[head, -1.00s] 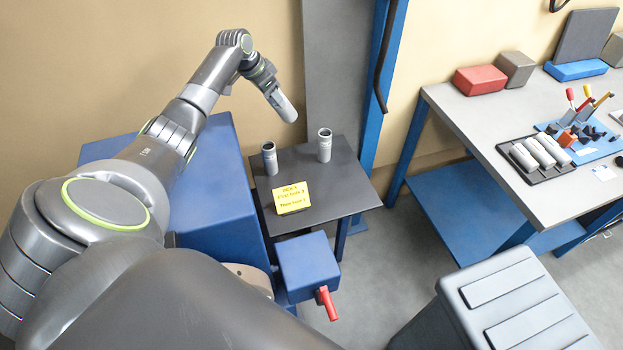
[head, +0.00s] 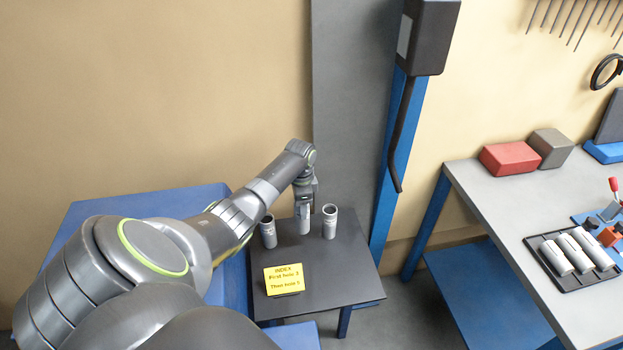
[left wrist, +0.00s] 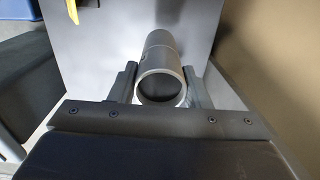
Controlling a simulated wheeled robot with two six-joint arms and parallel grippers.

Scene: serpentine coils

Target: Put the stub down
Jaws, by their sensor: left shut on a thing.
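My left gripper (head: 303,206) is shut on a grey hollow stub (head: 303,224). The stub is upright, at the dark side table (head: 330,270), between two other grey stubs. One standing stub (head: 268,232) is to its left and another (head: 330,222) to its right. In the left wrist view the held stub (left wrist: 161,65) sits between the two fingers (left wrist: 160,88), its open end facing the camera. I cannot tell whether its lower end touches the tabletop. My right gripper is not in view.
A yellow index card (head: 284,279) stands on the table's front part. A blue cabinet (head: 95,215) is on the left, a blue post (head: 395,160) behind on the right. A workbench (head: 500,200) at right carries a tray of several stubs (head: 575,252). The side table's right part is clear.

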